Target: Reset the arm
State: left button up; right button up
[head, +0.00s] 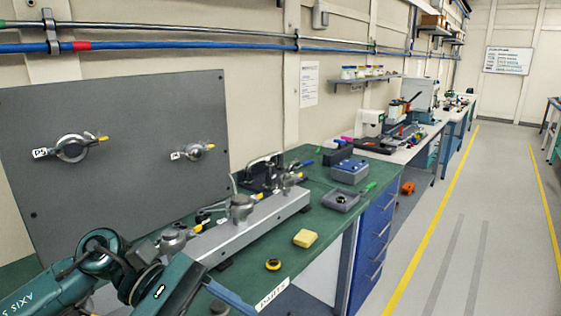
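My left arm, teal and dark, comes in at the lower left, folded in front of the green-topped bench (335,205). Its wrist end with the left gripper (172,288) is at the bottom edge, near the bench's front left part. The fingers are not clear, so I cannot tell whether they are open or what is between them. A grey rail block with several metal valves (245,220) and yellow levers stands on the bench just beyond the arm. My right gripper is not in view.
A grey upright panel (120,110) with two valves stands behind the arm. An orange object (408,188) is on the floor. The aisle (460,220) to the right is clear.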

pick_arm(q)
jog(key=w+d+r+n+t+h, duration=0.1)
jog(key=w+d+n+t+h, duration=0.25)
jog(key=n+t+h, duration=0.9)
jog(key=w+a+f+n+t+y, duration=0.2)
jog(key=f+n+t+y, duration=0.3)
jog(key=n, duration=0.9)
jog(key=w+a+f+n+t+y, duration=0.25)
jog(key=f+n+t+y, duration=0.4)
jog(key=n, duration=0.85)
jog(key=s+a+f+n+g+y, duration=0.3)
jog(key=s+f+n+g+y, duration=0.1)
jog(key=f+n, duration=0.5)
jog(key=s+a+f+n+g+y, duration=0.3)
jog(key=s+f+n+g+y, duration=0.2)
jog(key=f, duration=0.9)
jog(key=s+n+y, duration=0.2)
jog(key=s+n, duration=0.2)
jog(key=n, duration=0.1)
jog(key=shift+s, duration=0.15)
jog(key=shift+a, duration=0.1)
